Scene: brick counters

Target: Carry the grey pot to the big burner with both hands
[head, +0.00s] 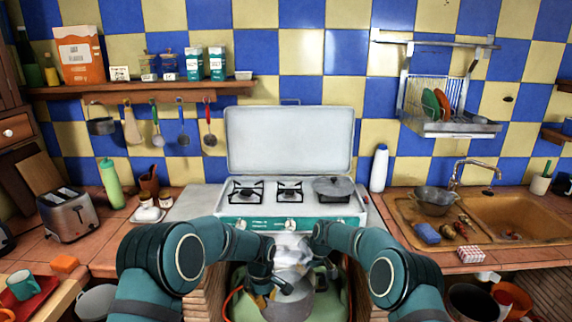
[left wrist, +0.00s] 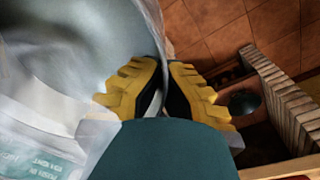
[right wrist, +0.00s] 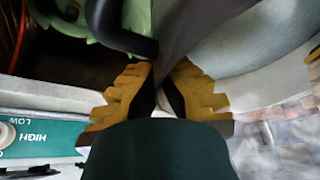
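The grey pot (head: 292,303) is low in front of the stove, between my two forearms. My left gripper (head: 264,292) is at the pot's left side in the head view. In the left wrist view the yellow fingers (left wrist: 163,88) are closed on a thin grey edge of the pot (left wrist: 90,45). In the right wrist view my right gripper (right wrist: 163,88) is closed on the pot's grey wall (right wrist: 205,25). My right fingers are hidden in the head view. The stove (head: 292,222) has a left burner (head: 247,191) and a middle burner (head: 290,191), both bare; I cannot tell which is the big one.
The stove's white lid (head: 289,140) stands open behind. A green gas bottle (head: 331,303) is below, near the pot. A green bottle (head: 112,183) and toaster (head: 68,215) stand left; a white bottle (head: 379,168) and sink (head: 500,215) are right.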

